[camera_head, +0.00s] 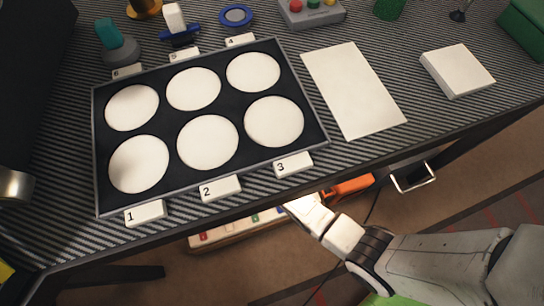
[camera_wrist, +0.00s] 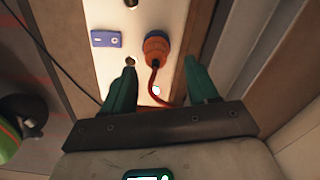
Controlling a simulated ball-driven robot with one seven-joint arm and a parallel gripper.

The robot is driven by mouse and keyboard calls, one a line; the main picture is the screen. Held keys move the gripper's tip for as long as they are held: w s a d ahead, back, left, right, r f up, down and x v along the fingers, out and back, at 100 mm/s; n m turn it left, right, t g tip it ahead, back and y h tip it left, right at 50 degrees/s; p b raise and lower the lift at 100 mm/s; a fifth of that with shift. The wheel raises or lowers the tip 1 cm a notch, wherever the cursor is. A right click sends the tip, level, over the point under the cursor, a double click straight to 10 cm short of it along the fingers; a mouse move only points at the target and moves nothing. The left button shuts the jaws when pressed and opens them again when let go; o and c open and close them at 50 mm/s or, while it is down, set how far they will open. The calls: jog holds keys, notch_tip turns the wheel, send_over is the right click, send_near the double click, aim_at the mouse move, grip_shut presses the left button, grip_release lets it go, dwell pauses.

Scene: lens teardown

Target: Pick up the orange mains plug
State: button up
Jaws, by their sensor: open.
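The orange mains plug (camera_wrist: 157,45) shows in the wrist view, on a pale panel, with a red-orange cable running down from it between my fingers. My gripper (camera_wrist: 160,64) is open, with one green finger to the left of the plug and one to the right. The plug lies just beyond the fingertips, and I see no contact. In the head view my arm reaches down below the table's front edge, and the fingers and plug cannot be made out there.
A blue switch (camera_wrist: 106,38) sits left of the plug on the panel. In the head view a pale strip with coloured parts (camera_head: 230,232) and an orange object (camera_head: 348,187) lie below the table edge. The table (camera_head: 430,120) holds a black tray (camera_head: 216,178) of white discs.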

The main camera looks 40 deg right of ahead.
jog(key=f+b, duration=0.1)
jog(key=f, duration=0.1)
jog(key=f+b, duration=0.1)
jog(key=f, duration=0.1)
jog(key=shift+s+a+f, duration=0.1)
jog(key=shift+s+a, duration=0.05)
jog(key=shift+s, duration=0.05)
grip_shut()
dwell(0.3)
